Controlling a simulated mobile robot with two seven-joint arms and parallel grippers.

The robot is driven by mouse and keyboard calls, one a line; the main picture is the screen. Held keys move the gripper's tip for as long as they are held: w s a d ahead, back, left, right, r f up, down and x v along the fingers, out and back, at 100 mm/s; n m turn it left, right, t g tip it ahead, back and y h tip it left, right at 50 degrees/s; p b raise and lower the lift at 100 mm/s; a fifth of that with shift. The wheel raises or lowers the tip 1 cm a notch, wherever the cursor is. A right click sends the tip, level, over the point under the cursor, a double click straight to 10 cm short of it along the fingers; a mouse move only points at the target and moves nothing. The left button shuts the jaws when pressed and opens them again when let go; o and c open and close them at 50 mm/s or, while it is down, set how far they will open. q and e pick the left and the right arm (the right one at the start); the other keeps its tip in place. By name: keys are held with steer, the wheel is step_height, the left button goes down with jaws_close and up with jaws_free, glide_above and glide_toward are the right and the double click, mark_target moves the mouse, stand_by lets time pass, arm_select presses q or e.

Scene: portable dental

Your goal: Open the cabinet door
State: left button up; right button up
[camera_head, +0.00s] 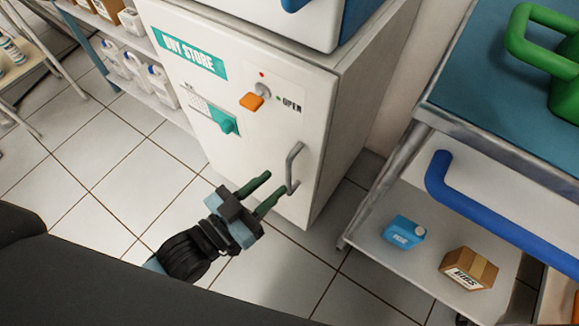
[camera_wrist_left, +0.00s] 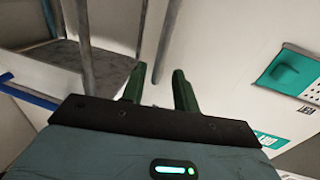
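I see nothing between the fingers. My right gripper is not in view.
A metal trolley (camera_head: 395,200) stands to the right, with a blue handle (camera_head: 480,205), a blue container (camera_head: 404,231) and a cardboard box (camera_head: 468,268) on its lower shelf. A shelf with white bottles (camera_head: 130,62) is at the left. Tiled floor is clear before the door.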

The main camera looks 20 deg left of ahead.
mark_target(288, 171)
arm_select(q)
steer(key=b+x, duration=0.1)
steer(key=x, duration=0.4)
steer(key=shift+w+d, duration=0.15)
steer(key=shift+w, duration=0.1)
jaws_close()
